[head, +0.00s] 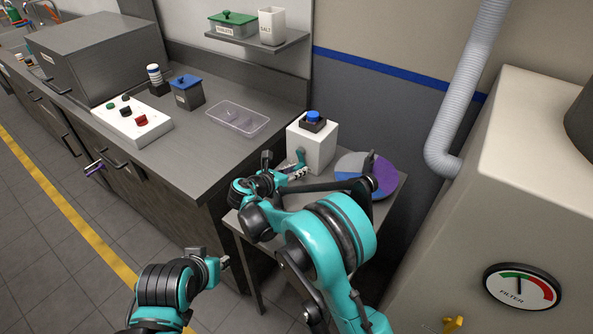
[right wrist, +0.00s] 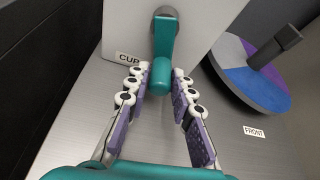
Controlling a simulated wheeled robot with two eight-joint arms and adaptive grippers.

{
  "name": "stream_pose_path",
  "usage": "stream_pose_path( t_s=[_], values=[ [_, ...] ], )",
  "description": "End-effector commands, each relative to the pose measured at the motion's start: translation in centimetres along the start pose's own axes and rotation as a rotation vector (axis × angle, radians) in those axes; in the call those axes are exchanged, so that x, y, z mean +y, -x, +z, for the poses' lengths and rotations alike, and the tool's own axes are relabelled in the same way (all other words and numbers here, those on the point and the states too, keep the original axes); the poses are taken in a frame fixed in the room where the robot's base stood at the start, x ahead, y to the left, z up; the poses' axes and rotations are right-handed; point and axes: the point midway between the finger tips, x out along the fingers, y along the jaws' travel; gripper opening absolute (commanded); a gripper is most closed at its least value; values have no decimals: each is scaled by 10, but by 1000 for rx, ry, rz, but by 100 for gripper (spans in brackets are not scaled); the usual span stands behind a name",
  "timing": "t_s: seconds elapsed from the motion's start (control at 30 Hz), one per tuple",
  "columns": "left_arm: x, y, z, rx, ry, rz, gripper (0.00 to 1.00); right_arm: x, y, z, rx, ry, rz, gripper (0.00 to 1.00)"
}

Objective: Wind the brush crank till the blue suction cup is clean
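A white box (head: 310,143) labelled CUP stands on a small grey table; its side also shows in the right wrist view (right wrist: 120,28). The blue suction cup (head: 313,116) sits in a dark holder on top; any dirt on it is too small to tell. A teal crank (right wrist: 164,38) hangs from a dark hub on the box's side, its rounded handle (right wrist: 161,77) pointing towards my wrist camera. My left gripper (head: 210,259) is empty over the floor, fingers apart.
A purple, blue and grey disc (head: 377,187) with a dark post stands right of the box, by a FRONT label (right wrist: 256,131). The counter holds a clear tray (head: 235,119), a blue-lidded box (head: 186,92) and a button panel (head: 131,121). A filter machine (head: 520,180) stands at right.

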Motion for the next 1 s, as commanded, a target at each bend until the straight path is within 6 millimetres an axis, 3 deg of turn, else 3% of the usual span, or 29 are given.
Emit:
stream_pose_path(
  t_s=[0.37,0.8,1.0],
  values=[
    [0,0,0,0,0,0,28,0,2,0,-1,1,1,41],
    [0,0,0,0,0,0,28,0,66,0,0,1,1,41],
    [0,0,0,0,0,0,28,0,75,0,0,0,0,41]
  ],
)
